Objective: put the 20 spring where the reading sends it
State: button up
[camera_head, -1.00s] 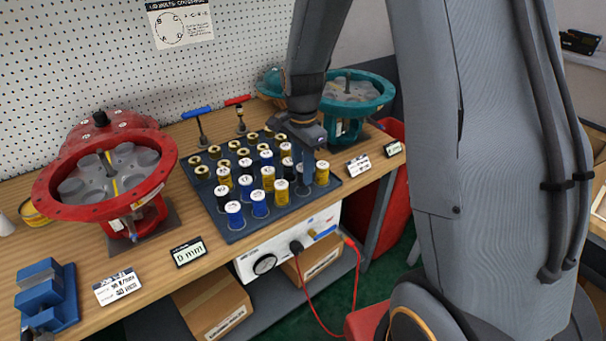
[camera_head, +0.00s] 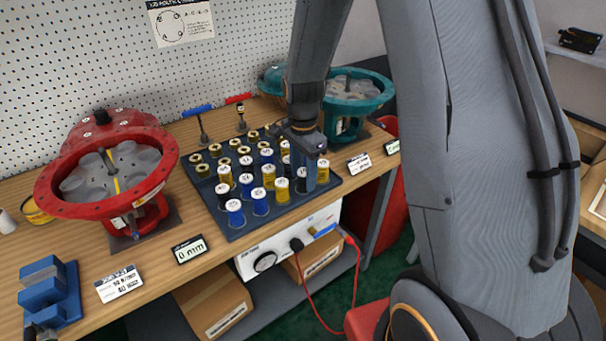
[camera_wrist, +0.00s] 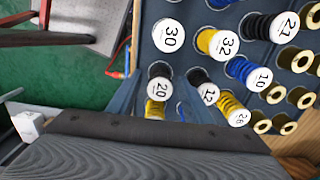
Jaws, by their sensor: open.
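The 20 spring (camera_wrist: 159,73) is a dark coil with a white top marked 20; it stands among others in the wrist view. I cannot single it out in the head view. My gripper (camera_head: 311,183) points down over the right end of the dark spring tray (camera_head: 238,233), beside white-topped springs. It is open, and I see nothing held in it. In the wrist view a dark ribbed part of mine fills the bottom. A red valve actuator (camera_head: 105,212) stands open at left, with grey round seats inside. A teal one (camera_head: 374,103) stands behind my gripper, partly hidden by my arm.
A display (camera_head: 190,249) reading 0 mm and a printed card (camera_head: 120,285) stand at the front edge. Another card (camera_head: 358,163) and display (camera_head: 392,146) are at right. A blue vise (camera_head: 45,290) is front left. Two T-handled tools (camera_head: 201,125) stand behind the tray.

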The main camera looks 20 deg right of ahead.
aim_at(303, 172)
notch_tip(303, 172, up, 12)
jog(key=b, duration=0.3)
jog(key=s+f+n, duration=0.3)
jog(key=s+n, duration=0.4)
jog(key=s, duration=0.1)
jog(key=s+f+n, duration=0.3)
jog(key=s+n, duration=0.4)
jog(key=s, duration=0.2)
jog(key=shift+s+t, duration=0.15)
jog(key=shift+t, duration=0.25)
